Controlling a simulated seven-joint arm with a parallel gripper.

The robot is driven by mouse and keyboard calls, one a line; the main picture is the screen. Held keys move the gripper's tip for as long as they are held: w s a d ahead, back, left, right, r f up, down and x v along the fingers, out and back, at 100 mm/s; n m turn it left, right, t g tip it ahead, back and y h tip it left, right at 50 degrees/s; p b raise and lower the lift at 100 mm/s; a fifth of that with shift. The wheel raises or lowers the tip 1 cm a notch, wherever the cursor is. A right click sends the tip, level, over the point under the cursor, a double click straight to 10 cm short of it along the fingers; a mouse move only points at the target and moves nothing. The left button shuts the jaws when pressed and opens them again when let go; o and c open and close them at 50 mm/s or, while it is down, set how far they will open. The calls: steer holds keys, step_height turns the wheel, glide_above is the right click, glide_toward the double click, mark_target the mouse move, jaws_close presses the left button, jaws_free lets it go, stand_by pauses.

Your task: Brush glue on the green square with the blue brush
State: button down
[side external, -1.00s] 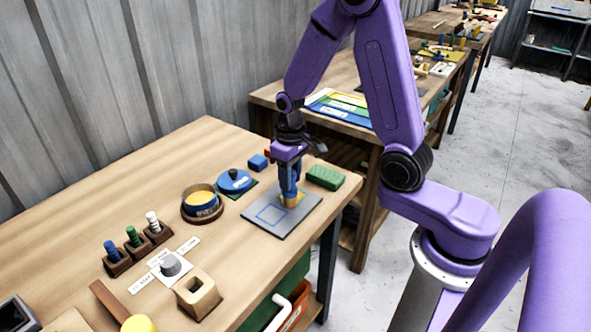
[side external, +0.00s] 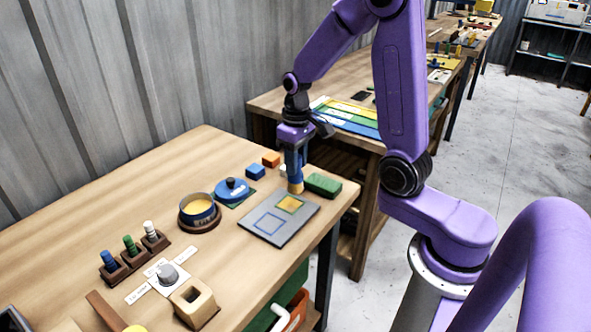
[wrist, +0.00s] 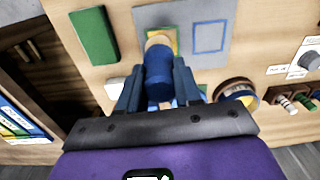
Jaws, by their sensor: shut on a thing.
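A grey plate (side external: 255,228) lies on the workbench with a blue-outlined square (side external: 269,223) and a second square (side external: 290,204) filled with yellow glue. In the wrist view, this second square (wrist: 172,33) shows a green edge and is partly hidden by the brush. My gripper (side external: 295,158) is shut on the blue brush (wrist: 158,78), held upright with its pale bristles (side external: 296,187) down. The bristles are near the plate's far edge, beside the yellow patch; I cannot tell whether they touch. The glue pot (side external: 198,221) with yellow glue stands open left of the plate.
A green block (side external: 323,185) lies close right of the brush. A blue lid (side external: 233,189), a blue block (side external: 255,171) and an orange block (side external: 271,159) lie behind the plate. Small holders with coloured pegs (side external: 130,246) and a grey knob (side external: 167,273) stand front left.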

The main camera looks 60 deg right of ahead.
steer(key=shift+r, duration=1.45)
steer(key=shift+f, duration=0.25)
steer(key=shift+f, duration=3.15)
steer(key=shift+a+f, duration=0.4)
steer(key=shift+f, duration=0.15)
steer(key=shift+a+f, duration=0.15)
steer(key=shift+a, duration=1.4)
steer(key=shift+d, duration=2.05)
steer(key=shift+a+r, duration=0.1)
steer(key=shift+r, duration=3.95)
steer(key=shift+a, duration=0.1)
